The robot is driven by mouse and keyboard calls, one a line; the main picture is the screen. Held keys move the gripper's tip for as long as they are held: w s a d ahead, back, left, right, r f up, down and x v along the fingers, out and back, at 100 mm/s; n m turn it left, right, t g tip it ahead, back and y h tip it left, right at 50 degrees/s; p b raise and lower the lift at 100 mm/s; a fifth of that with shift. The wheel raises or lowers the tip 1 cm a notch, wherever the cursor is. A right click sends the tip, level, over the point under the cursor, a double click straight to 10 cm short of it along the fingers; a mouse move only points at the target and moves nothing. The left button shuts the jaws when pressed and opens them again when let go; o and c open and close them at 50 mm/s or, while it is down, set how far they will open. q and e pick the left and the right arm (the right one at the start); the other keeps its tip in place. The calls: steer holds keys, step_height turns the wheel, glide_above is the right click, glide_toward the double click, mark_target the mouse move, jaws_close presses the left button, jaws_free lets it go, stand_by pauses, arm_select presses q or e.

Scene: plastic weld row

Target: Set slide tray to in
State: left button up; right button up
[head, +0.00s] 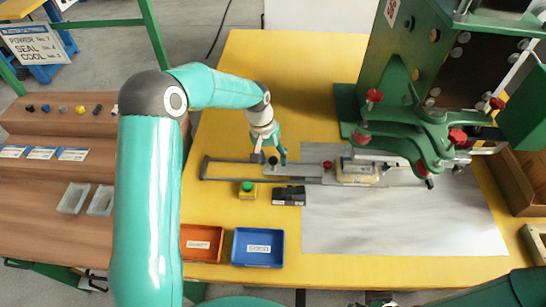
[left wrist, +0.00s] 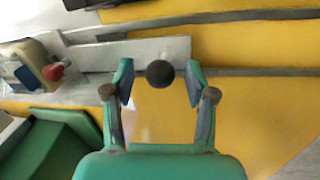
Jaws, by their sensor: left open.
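The slide tray (head: 300,170) is a flat grey plate on a pair of rails along the yellow table. The wrist view shows its end (left wrist: 165,48) with a black ball knob (left wrist: 160,73). The rails' left part, beyond the plate, is empty. A cream part with a red knob (head: 357,172) sits at the right, beside the green press (head: 400,100). My left gripper (head: 272,158) is open over the tray's left end. In the wrist view its fingers (left wrist: 159,82) are on either side of the knob, with gaps. My right gripper does not show.
Orange (head: 201,243) and blue (head: 258,248) bins stand at the front left. The grey mat (head: 400,225) is clear.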

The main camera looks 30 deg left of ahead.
arm_select(q)
steer(key=shift+c, duration=0.3)
jaws_close()
steer(key=shift+w, duration=0.1)
